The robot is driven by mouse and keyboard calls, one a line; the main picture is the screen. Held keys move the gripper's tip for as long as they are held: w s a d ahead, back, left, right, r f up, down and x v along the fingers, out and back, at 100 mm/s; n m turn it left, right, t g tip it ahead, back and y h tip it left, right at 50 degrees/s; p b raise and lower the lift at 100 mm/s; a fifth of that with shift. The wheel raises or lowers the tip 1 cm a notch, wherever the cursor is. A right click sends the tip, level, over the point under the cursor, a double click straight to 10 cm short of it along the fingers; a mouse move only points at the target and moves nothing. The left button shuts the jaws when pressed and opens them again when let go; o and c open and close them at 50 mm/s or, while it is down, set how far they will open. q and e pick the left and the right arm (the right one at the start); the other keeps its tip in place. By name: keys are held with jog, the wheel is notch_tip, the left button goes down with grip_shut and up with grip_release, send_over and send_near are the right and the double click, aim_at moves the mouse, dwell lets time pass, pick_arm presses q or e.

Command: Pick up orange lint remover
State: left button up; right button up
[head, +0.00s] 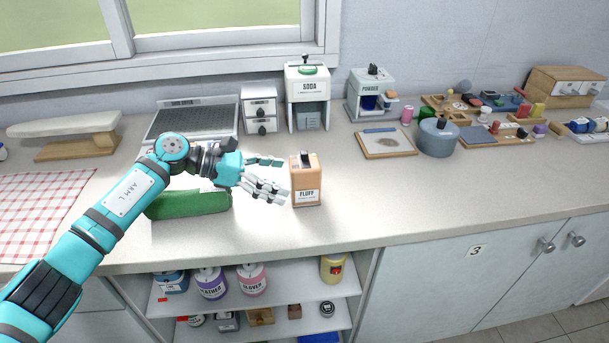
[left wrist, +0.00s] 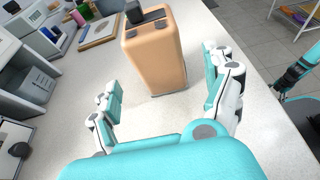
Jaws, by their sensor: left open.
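The orange lint remover (head: 306,181) is an upright box with a dark part on top and a label reading FLUFF. It stands on the light countertop near its front edge. My left gripper (head: 277,179) is open just to the left of it, with its fingers pointing toward it. In the left wrist view the lint remover (left wrist: 154,55) stands ahead, beyond and between the spread fingers of my left gripper (left wrist: 165,95), and nothing is held. My right gripper is not clearly in view in the head view; a teal and dark arm part shows at the right of the left wrist view.
A green roll-like object (head: 188,204) lies under my left arm. A SODA dispenser (head: 308,97) and a POWDER dispenser (head: 371,94) stand behind. A small tray (head: 385,143) and a blue-grey pot (head: 438,138) are to the right. The counter right of the lint remover is clear.

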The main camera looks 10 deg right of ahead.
pick_arm(q)
jog(key=shift+d+f, duration=0.15)
jog(key=shift+d, duration=0.5)
jog(key=shift+d+f, duration=0.2)
jog(key=shift+d, duration=0.1)
jog(key=c, duration=1.3)
jog(key=shift+a+r, duration=0.1)
jog(key=shift+r, duration=0.4)
notch_tip(320, 180, up, 2)
jog(key=shift+r+b, duration=0.1)
jog(key=shift+b, duration=0.4)
jog(key=s, duration=0.5)
jog(key=s+r+b, duration=0.1)
jog(key=s, duration=0.4)
jog(key=s+a+r+b, duration=0.1)
jog(key=s, duration=0.5)
pick_arm(e)
jog(key=f, duration=0.1)
jog(key=s+f, duration=0.1)
jog(key=f, duration=0.1)
jog(key=shift+d, duration=0.15)
